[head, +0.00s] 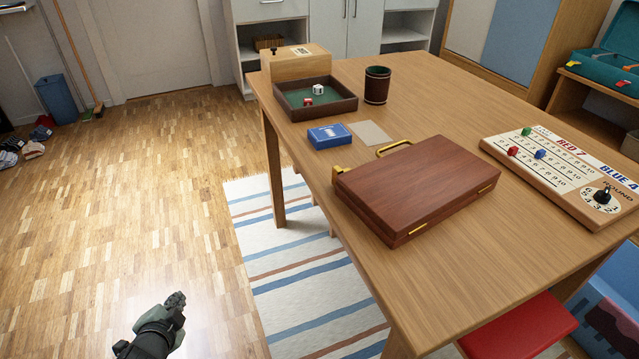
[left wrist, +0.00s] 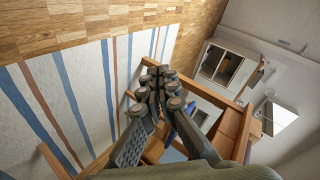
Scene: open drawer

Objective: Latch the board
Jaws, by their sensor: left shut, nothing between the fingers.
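The board is a reddish-brown wooden case (head: 420,190) lying flat and closed on the table in the head view. Its brass handle (head: 393,148) is on the far-left edge. A small brass latch (head: 340,169) sticks out at the left end of that same edge; I cannot tell whether it is fastened. My left gripper (head: 175,300) is shut and empty, low over the floor at the left, well away from the case. It also shows shut in the left wrist view (left wrist: 165,85), where I cannot make out the case. My right gripper is in neither view.
The wooden table (head: 330,220) holds a dice tray (head: 350,106), a dark cup (head: 377,86), a blue card box (head: 329,136) and a scoreboard (head: 560,178). A red seat (head: 520,325) stands at the near edge.

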